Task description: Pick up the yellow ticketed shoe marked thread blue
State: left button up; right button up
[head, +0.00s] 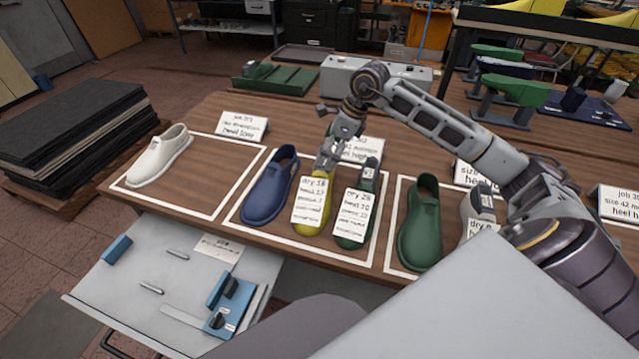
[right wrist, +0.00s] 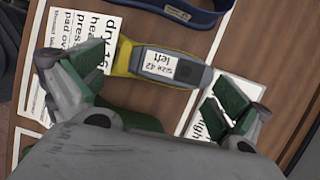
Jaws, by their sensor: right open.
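The yellow shoe (head: 306,224) stands in the middle white-outlined bay, between a blue shoe (head: 268,192) and a green shoe (head: 366,186). A white ticket (head: 310,203) headed "dry 16" hangs on it; its smaller lines are too small to read for a thread colour. My right gripper (head: 330,158) is over the heel end of the yellow shoe. In the right wrist view its fingers (right wrist: 150,92) are open, with the yellow shoe (right wrist: 125,57) and its grey top marked "size 42 left" in the gap between them. I see no grip on it. My left gripper is not in view.
The green shoe carries a "dry 28" ticket (head: 355,215) close beside the yellow one. A white shoe (head: 160,156) stands in the left bay, another green shoe (head: 420,225) in the right bay. Job cards (head: 243,127) stand behind the bays. A grey tray (head: 180,285) lies in front.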

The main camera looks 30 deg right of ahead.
jog(key=shift+x, duration=1.2)
jog(key=shift+f, duration=0.15)
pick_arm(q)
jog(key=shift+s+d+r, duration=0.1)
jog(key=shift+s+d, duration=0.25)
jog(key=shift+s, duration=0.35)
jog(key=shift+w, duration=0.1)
